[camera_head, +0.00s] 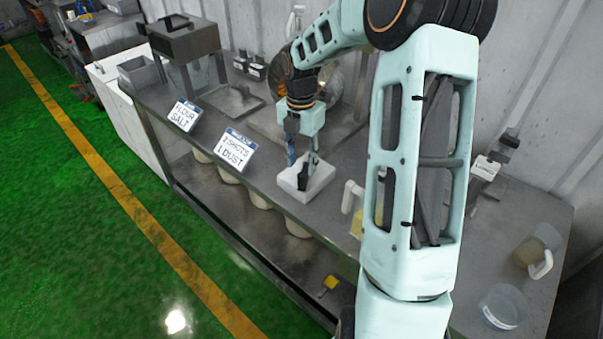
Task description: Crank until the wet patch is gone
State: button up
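A round brass-coloured drum (331,84) stands at the back of the metal bench, largely hidden behind my arm. I cannot make out its crank or any wet patch. My gripper (301,155) points down over a small white tray (313,190) in front of the drum. Dark, narrow shapes between the gripper and the tray may be its fingers or something in the tray. I cannot tell whether the gripper is open or shut, or whether it touches the tray.
Two cards, "FLOUR SALT" (185,115) and "2 SHOTS 1 DUST" (235,150), stand along the front edge of the bench (215,188). A metal hopper stand (185,42) is at left. A jug (537,250) and a clear tub (503,306) sit at right.

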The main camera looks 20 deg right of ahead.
notch_tip(320, 180, up, 6)
jog(key=shift+f, duration=0.2)
jog(key=shift+w, duration=0.1)
dwell(0.3)
